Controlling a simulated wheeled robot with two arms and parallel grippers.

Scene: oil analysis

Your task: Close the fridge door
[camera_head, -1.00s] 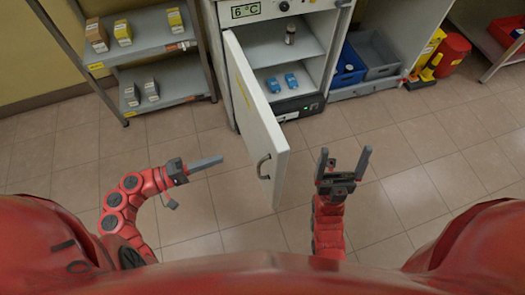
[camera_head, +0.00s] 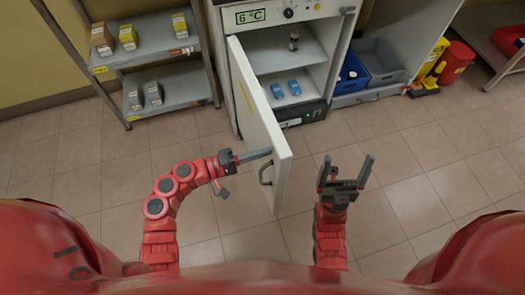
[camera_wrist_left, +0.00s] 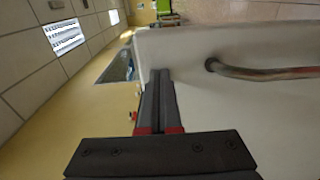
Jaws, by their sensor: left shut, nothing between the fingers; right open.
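The white fridge (camera_head: 282,14) stands at the back with a 6 °C display. Its door (camera_head: 257,122) is open and swung out toward me, with a curved metal handle (camera_head: 266,172) near its free edge. My left gripper (camera_head: 258,154) is shut and empty, its fingertips at the outer left face of the door near the free edge. In the left wrist view the shut fingers (camera_wrist_left: 159,95) lie by the white door panel, with the handle (camera_wrist_left: 262,72) to the right; I cannot tell whether they touch. My right gripper (camera_head: 346,170) is open and empty, right of the door.
Inside the fridge are a small dark bottle (camera_head: 294,41) and blue items (camera_head: 286,89). A shelf rack (camera_head: 150,50) with boxes stands at left. Blue and grey bins (camera_head: 378,62) and a red container (camera_head: 455,60) are at right. The tiled floor is clear.

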